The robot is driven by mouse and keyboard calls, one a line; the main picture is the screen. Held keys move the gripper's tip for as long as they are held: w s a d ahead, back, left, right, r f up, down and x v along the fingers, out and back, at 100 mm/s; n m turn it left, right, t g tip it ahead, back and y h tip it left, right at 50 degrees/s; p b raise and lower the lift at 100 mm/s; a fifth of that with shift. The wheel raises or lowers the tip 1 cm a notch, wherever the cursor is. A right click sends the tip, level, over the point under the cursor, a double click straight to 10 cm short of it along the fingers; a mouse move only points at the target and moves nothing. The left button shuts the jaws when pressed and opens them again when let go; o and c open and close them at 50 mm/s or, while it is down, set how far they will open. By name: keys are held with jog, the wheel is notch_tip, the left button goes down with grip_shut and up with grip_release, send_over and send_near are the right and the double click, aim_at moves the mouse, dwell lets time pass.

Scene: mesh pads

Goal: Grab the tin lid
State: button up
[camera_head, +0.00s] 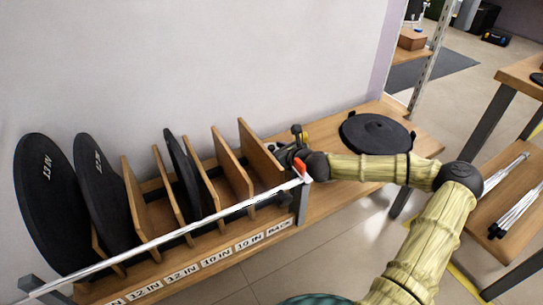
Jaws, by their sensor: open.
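A flat round black lid (372,140) with a raised part on top lies on the wooden table at the right; it looks like the tin lid, though I cannot be sure. My gripper (286,141) is open at the right end of the wooden rack, left of the lid and apart from it. Its fingers point away from the lid, toward the rack and wall. I cannot make out anything between them.
Large black discs (48,205) stand upright in the slotted wooden rack (232,177), which has size labels along its front. A thin pale bar (170,236) runs along the rack's front. Bare tabletop (425,143) shows around the lid. Another wooden table (520,75) stands at right.

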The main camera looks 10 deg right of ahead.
dwell(0.3)
grip_shut()
jog(key=shift+r, duration=0.1)
notch_tip(320, 180, up, 10)
jog(key=p, duration=0.6)
dwell(0.4)
